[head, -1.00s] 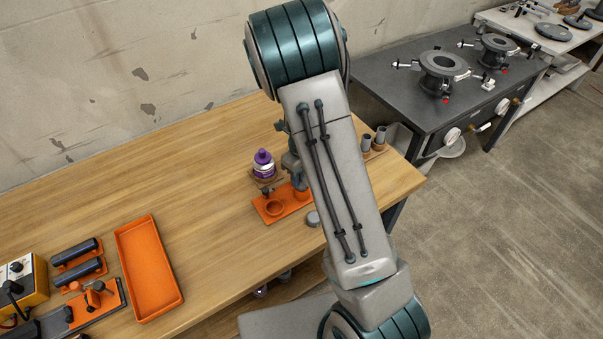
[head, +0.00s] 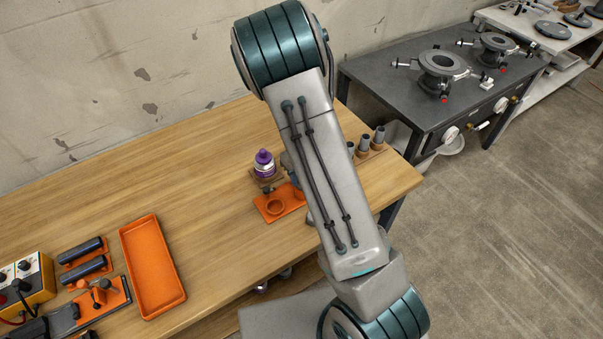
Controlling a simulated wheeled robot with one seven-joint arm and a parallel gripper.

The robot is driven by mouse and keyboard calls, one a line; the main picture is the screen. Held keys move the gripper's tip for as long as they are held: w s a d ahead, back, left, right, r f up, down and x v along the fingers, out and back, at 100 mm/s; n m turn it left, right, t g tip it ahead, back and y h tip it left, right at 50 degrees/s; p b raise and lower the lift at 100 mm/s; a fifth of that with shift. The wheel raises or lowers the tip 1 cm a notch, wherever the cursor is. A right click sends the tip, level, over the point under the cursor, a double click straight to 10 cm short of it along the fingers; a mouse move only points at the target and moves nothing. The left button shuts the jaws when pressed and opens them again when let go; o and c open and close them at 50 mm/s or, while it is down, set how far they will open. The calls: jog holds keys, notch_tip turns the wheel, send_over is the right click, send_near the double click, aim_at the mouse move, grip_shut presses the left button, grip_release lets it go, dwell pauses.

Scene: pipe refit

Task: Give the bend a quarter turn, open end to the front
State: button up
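I cannot make out the bend for certain. A small blue-grey part (head: 287,162) shows at the left edge of my arm, beside the purple-capped bottle, but most of it is hidden and I cannot tell whether it is the bend or part of my gripper. An orange holder (head: 266,212) with a round socket lies on the bench just below it, its right part covered by my arm. My gripper is hidden behind my own arm link, so its fingers and anything between them do not show.
The purple-capped bottle (head: 264,164) stands close behind the orange holder. Grey upright pipe pieces (head: 379,135) stand right of my arm. An empty orange tray (head: 152,268) lies left, near dark cylinders (head: 84,252) and a yellow meter box (head: 33,275). The bench's (head: 165,165) middle is clear.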

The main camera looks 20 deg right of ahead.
dwell(0.3)
jog(key=o, duration=1.1)
jog(key=shift+o, duration=0.2)
jog(key=shift+r+p, duration=3.25)
jog(key=shift+r, duration=0.45)
